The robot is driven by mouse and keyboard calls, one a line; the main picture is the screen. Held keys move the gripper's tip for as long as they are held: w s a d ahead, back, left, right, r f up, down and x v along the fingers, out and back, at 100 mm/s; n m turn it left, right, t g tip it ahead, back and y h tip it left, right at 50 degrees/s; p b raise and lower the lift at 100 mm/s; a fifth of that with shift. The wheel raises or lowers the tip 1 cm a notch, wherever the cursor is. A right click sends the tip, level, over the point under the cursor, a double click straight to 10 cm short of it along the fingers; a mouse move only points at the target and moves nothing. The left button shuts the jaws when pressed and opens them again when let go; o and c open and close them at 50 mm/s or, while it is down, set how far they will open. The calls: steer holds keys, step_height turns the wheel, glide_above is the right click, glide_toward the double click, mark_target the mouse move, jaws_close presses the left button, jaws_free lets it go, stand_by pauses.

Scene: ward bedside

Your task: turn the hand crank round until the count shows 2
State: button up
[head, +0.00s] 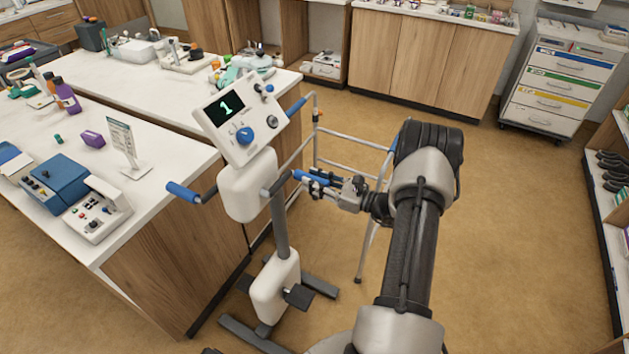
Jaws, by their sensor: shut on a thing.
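A white pedal-trainer machine (248,185) stands on a grey post and dark feet. Its tilted console (241,121) has a dark display (226,107) showing a green "1". The hand crank has two blue handles. The left handle (183,192) points out to the left and is free. The right handle (309,176) is on the right side, on a grey crank arm (277,184). My gripper (322,181) is shut on the right handle, with my arm coming in from the lower right. The fingers hide part of that handle.
A grey walking frame (362,141) stands close behind my gripper. A white counter with wood sides (165,275) is close on the left, with bottles and devices on it. A drawer cart (556,85) stands back right.

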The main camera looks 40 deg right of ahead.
steer(key=shift+a+f, duration=0.1)
steer(key=shift+f, duration=0.15)
steer(key=f+b, duration=0.1)
steer(key=a+f+b, duration=0.1)
steer(key=f, duration=0.1)
steer(key=f+b, duration=0.1)
steer(key=f, duration=0.1)
steer(key=shift+s+a, duration=0.25)
steer(key=shift+s, duration=0.1)
steer(key=shift+s+a+f, duration=0.25)
steer(key=shift+a+f, duration=0.3)
steer(key=shift+f, duration=0.05)
steer(key=shift+s+a+f, duration=0.2)
steer(key=shift+a+f, duration=0.35)
steer(key=shift+a, duration=0.05)
steer(key=shift+s+a+f, duration=0.25)
steer(key=shift+a+f, duration=0.3)
steer(key=shift+f, duration=0.05)
steer(key=shift+s+a+f, duration=0.25)
steer(key=shift+s+a, duration=0.05)
steer(key=shift+a, duration=0.4)
steer(key=shift+s+a+f, duration=0.2)
steer(key=shift+s+a, duration=0.1)
steer(key=shift+a, duration=0.45)
steer(key=shift+s+a+f, duration=0.25)
steer(key=shift+s+a, duration=0.05)
steer(key=shift+a, duration=0.4)
steer(key=shift+a, duration=0.1)
